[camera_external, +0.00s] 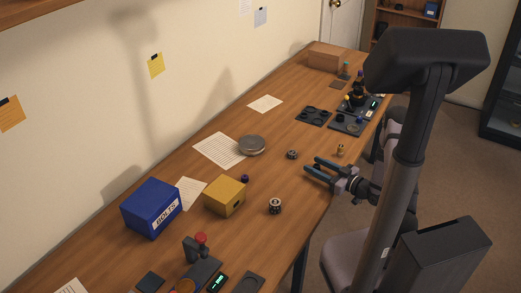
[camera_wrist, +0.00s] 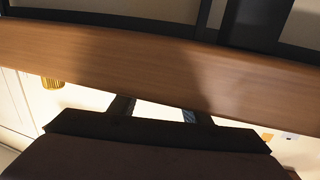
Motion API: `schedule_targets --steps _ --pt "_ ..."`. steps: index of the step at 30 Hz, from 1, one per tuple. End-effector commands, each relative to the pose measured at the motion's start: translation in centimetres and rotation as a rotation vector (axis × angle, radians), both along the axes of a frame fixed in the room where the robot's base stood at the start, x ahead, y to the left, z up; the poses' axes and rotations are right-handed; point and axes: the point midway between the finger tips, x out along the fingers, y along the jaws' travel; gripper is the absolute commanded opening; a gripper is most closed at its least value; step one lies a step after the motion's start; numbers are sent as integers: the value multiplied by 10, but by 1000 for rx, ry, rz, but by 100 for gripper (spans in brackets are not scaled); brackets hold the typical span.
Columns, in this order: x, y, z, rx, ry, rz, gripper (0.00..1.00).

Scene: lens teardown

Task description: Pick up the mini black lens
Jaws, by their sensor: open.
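My gripper (camera_external: 311,164) is open and empty, its two blue-grey fingers pointing left over the right edge of the wooden table. In the wrist view its dark body and two fingers (camera_wrist: 158,108) show at the bottom, with nothing between them. Several small round parts lie on the table: a dark ringed one (camera_external: 292,155) just left of the fingertips, a black-and-silver one (camera_external: 275,205) nearer the camera, and a tiny dark blue one (camera_external: 245,178) by the yellow box. I cannot tell which is the mini black lens.
A small brass cylinder (camera_external: 340,151) stands above the gripper. A round grey dish (camera_external: 252,145), yellow box (camera_external: 224,195) and blue bolts box (camera_external: 151,208) stand to the left. Black trays (camera_external: 313,115) lie farther back. The wrist view shows mostly a wooden band (camera_wrist: 150,65).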

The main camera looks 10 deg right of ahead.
Motion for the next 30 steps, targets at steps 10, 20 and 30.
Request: schedule_targets --steps 10,20,30 --pt "1 0 0 0 0 -1 17" --pt "1 0 0 0 0 -1 0" --pt "1 0 11 -3 -2 -1 0"
